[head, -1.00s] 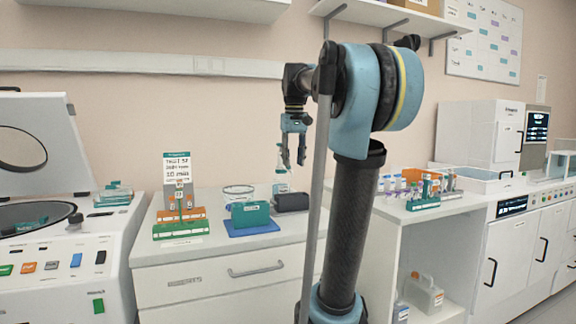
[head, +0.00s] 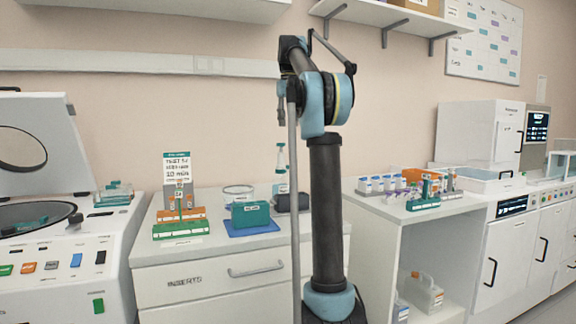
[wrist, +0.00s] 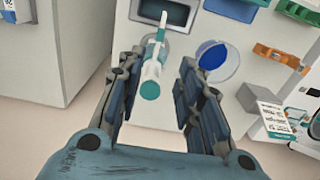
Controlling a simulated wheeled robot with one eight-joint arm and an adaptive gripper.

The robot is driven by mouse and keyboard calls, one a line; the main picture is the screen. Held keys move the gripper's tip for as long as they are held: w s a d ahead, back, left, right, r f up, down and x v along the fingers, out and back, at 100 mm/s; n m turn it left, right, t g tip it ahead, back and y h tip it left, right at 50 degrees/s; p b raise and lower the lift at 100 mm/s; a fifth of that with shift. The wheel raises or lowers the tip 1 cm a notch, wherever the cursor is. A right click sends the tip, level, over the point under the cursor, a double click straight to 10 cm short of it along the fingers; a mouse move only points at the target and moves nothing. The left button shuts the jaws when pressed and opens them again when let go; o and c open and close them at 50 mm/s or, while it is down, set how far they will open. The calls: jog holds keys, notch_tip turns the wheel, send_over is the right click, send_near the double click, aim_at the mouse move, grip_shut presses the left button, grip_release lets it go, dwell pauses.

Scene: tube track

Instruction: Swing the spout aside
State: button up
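A slim white and teal bottle (head: 281,165) stands at the back of the white counter, beside a dark block. In the wrist view the bottle (wrist: 151,72) is seen from above, with a narrow white part like a spout pointing to the top of the picture. My gripper (head: 282,118) is above the bottle in the head view, pointing down and seen edge-on. In the wrist view my gripper (wrist: 150,85) is open, with the bottle showing between its fingers. Nothing is held, and the bottle appears apart from the fingers.
Near the bottle are a dark block (head: 293,202), a round glass dish (head: 238,190) and a teal box (head: 250,214) on a blue mat. Orange (head: 180,214) and green (head: 181,231) racks and a sign (head: 177,168) stand to the left. A shelf (head: 390,14) hangs above.

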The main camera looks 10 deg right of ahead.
notch_tip(320, 180, down, 17)
jog(key=shift+f, duration=0.1)
dwell(0.7)
grip_shut()
